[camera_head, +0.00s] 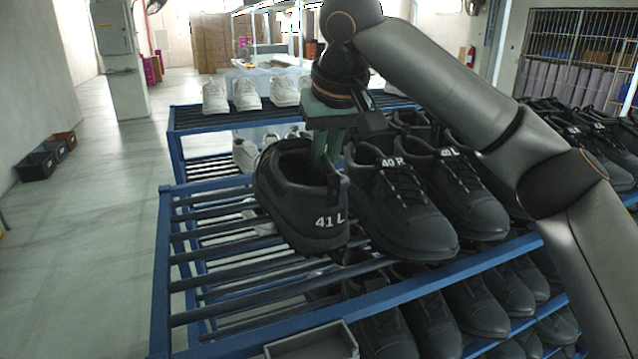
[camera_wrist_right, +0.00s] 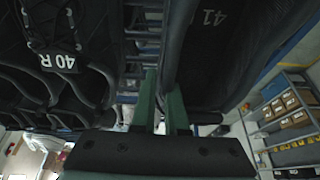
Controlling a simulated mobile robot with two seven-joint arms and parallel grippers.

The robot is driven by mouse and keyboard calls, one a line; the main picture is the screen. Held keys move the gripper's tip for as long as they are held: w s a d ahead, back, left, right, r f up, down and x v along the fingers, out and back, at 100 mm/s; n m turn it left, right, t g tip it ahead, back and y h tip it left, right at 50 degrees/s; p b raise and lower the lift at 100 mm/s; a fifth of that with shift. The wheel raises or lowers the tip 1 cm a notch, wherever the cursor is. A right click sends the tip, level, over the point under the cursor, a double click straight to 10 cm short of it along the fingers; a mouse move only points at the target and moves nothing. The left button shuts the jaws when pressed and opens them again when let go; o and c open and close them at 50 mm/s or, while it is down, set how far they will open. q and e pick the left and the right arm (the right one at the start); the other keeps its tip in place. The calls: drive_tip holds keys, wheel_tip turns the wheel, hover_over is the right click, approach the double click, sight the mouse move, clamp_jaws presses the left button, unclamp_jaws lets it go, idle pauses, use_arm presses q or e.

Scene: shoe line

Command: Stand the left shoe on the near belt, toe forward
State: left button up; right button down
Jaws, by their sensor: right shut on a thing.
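The black shoe marked 41 L (camera_head: 300,205) is over the left part of the blue rack's upper level, beside the shoe marked 40 R (camera_head: 400,205). My right gripper (camera_head: 325,155) reaches down from above, and its green fingers are shut on the shoe's collar. In the right wrist view the gripper (camera_wrist_right: 163,105) has the rim of the 41 shoe (camera_wrist_right: 225,55) between its fingers. The shoe looks tilted; whether it touches the bars is unclear. I cannot make out a belt in these views. My left gripper is not in view.
The blue rack (camera_head: 162,262) has bare bars at its left. Black shoes, including one marked 40 L (camera_head: 465,190), crowd its right side and lower level. White shoes (camera_head: 247,95) stand on a rack behind. A grey tray (camera_head: 310,345) is at the bottom edge. Open floor lies left.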

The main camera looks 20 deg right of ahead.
drive_tip(key=shift+w+a+f, duration=0.15)
drive_tip(key=shift+f, duration=0.85)
drive_tip(key=shift+w+a+f, duration=0.1)
drive_tip(key=shift+w+f, duration=0.05)
drive_tip(key=shift+f, duration=0.8)
drive_tip(key=shift+f, duration=0.1)
drive_tip(key=c, duration=1.3)
unclamp_jaws()
drive_tip(key=shift+f, duration=0.1)
drive_tip(key=shift+c, duration=0.2)
drive_tip(key=o, duration=0.4)
